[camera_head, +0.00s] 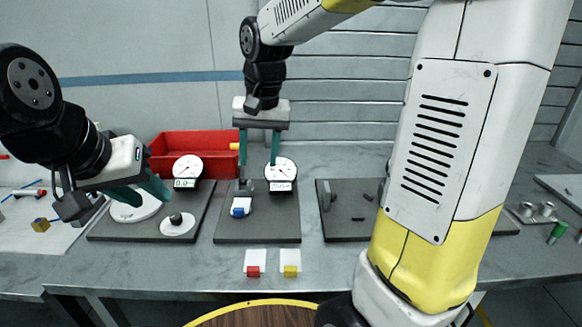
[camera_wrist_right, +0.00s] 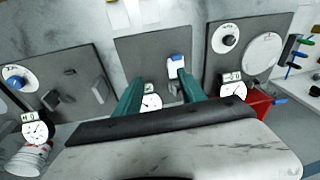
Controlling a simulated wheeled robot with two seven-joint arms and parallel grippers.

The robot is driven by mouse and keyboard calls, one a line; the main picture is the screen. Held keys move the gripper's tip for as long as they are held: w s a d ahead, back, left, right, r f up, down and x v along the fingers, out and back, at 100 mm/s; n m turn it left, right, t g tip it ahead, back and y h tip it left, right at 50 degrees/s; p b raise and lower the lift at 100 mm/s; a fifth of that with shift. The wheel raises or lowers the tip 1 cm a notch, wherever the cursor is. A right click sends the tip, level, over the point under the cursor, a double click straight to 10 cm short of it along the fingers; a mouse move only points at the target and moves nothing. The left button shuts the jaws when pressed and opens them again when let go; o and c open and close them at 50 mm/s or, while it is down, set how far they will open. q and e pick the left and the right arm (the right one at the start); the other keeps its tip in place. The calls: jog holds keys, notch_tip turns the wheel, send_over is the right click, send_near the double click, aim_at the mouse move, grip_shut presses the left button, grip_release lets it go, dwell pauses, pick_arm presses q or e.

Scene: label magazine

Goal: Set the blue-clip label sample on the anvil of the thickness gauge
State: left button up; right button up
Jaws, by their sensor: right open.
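The blue-clip label sample (camera_head: 240,208), a small white label with a blue clip, is on the middle dark board, just in front of a grey upright piece. It also shows in the right wrist view (camera_wrist_right: 176,66), near the tip of one right finger. The thickness gauge's round dial (camera_head: 280,170) stands at the back of that board, its display lit; it shows in the wrist view (camera_wrist_right: 151,101). I cannot clearly see the anvil or whether the label touches it. My right gripper (camera_head: 258,174) is open and empty above the board's back. My left gripper (camera_head: 150,197) is open over the left board.
A red-clip sample (camera_head: 254,262) and a yellow-clip sample (camera_head: 290,263) lie on the table in front. The left board carries another dial (camera_head: 187,167) and a white disc (camera_head: 178,225). A red bin (camera_head: 185,150) stands behind. Another dark board (camera_head: 345,225) is at right.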

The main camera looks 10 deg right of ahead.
jog(key=s+d+r+n+t, duration=0.1)
jog(key=s+d+t, duration=0.1)
jog(key=s+d, duration=0.2)
jog(key=s+d+r+n+t+y, duration=0.1)
jog(key=s+d, duration=0.3)
jog(key=s, duration=0.6)
jog(key=shift+s+d+r+t, duration=0.15)
jog(key=shift+r+t, duration=0.1)
jog(key=shift+t, duration=0.55)
